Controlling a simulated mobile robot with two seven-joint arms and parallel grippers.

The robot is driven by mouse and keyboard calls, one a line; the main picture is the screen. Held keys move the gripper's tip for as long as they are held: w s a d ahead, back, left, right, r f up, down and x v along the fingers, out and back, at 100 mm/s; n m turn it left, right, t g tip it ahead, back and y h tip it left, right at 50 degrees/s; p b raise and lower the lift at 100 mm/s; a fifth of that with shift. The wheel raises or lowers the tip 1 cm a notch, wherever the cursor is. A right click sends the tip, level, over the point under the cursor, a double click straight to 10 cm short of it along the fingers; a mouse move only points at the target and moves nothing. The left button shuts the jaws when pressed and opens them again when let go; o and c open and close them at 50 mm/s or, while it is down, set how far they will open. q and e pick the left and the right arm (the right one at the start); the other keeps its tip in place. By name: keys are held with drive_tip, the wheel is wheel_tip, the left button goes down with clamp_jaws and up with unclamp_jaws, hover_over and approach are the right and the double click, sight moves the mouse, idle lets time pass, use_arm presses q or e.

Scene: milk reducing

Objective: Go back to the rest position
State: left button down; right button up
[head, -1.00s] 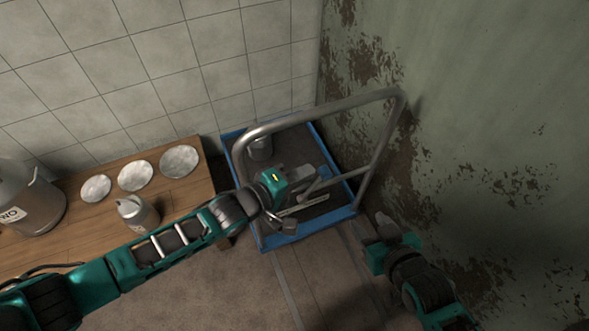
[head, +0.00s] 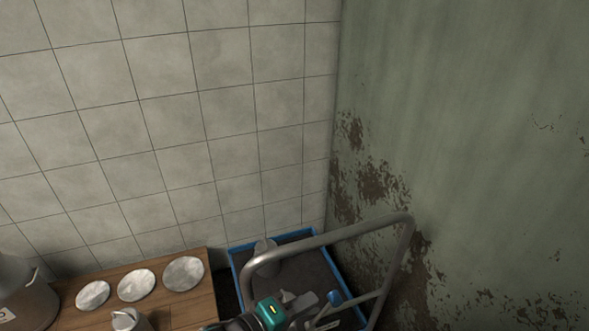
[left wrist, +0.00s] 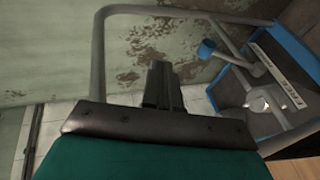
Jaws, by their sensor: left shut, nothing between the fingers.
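My left gripper (head: 308,299) is low in the head view, over the blue-edged cart (head: 240,285) and close to its metal handle (head: 335,238). In the left wrist view its fingers (left wrist: 163,85) are together with nothing between them. The left wrist view also shows a can (left wrist: 258,104) in the cart (left wrist: 285,45), apart from the fingers. My right gripper is out of view.
A wooden table (head: 190,313) at lower left bears three round pale lids (head: 136,285), a small metal can (head: 128,319) and a large metal can (head: 28,303), both cut off below. A tiled wall (head: 160,120) and a peeling green wall (head: 450,130) close off the corner.

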use_arm(q)
drive_tip(key=s+a+f+m+y, duration=0.1)
drive_tip(key=s+a+m+y, duration=0.2)
drive_tip(key=a, duration=0.4)
drive_tip(key=s+a+f+m+t+y, duration=0.1)
drive_tip(key=s+a+f+m+y, duration=0.1)
drive_tip(key=a, duration=0.4)
drive_tip(key=s+a+f+m+t+y, duration=0.1)
drive_tip(key=s+a+f+m+y, duration=0.1)
drive_tip(key=a, duration=0.5)
drive_tip(key=s+m+y, duration=0.1)
drive_tip(key=s+y, duration=0.1)
drive_tip(key=s, duration=0.1)
drive_tip(key=shift+s+a+m+y, duration=0.25)
drive_tip(key=shift+a+m+y, duration=0.05)
drive_tip(key=shift+a+m, duration=0.1)
